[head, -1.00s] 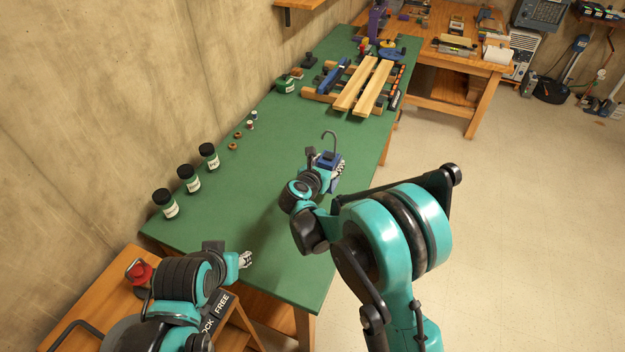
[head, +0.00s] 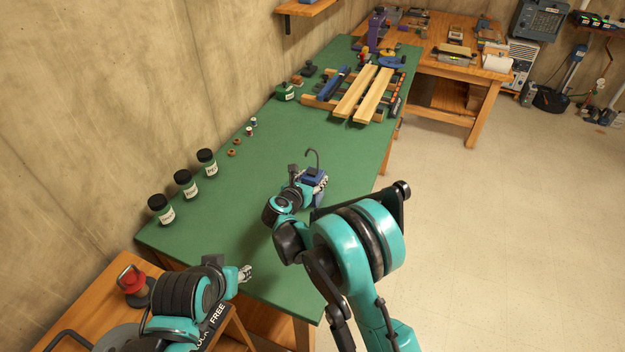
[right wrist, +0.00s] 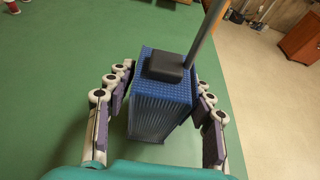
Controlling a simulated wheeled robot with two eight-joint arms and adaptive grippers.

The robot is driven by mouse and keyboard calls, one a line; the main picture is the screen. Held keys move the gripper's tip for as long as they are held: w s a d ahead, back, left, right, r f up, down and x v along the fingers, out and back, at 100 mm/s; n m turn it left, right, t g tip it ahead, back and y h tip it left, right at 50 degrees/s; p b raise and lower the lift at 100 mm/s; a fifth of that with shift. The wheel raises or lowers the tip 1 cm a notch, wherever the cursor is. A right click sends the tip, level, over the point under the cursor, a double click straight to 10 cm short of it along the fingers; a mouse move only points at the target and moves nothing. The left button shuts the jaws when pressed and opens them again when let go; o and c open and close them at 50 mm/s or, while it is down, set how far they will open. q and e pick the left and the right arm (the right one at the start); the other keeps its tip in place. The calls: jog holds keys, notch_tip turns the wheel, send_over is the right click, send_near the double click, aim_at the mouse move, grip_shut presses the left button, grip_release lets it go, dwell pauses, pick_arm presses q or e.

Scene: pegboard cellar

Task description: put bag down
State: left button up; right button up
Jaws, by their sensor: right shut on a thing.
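The bag shows in the head view as a small blue boxy thing (head: 313,174) with a grey hooked rod rising from it. In the right wrist view the bag (right wrist: 160,112) is blue and ribbed, with a black block and the rod on top. My right gripper (head: 320,184) is shut on the bag, with a finger on each side of it, over the middle of the green bench top (head: 245,190). Whether the bag's underside touches the bench is hidden. My left gripper (head: 245,273) is over the bench's near end, apart from the bag; its jaws are too small to read.
Dark labelled jars (head: 186,184) stand along the bench's wall side, with small spools (head: 237,141) beyond. A wooden frame with pale planks (head: 365,95) lies farther along. The green top around the bag is clear. The bench's right edge drops to open floor (head: 480,240).

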jog(key=shift+f, duration=0.25)
jog(key=o, duration=1.3)
jog(key=shift+r, duration=0.1)
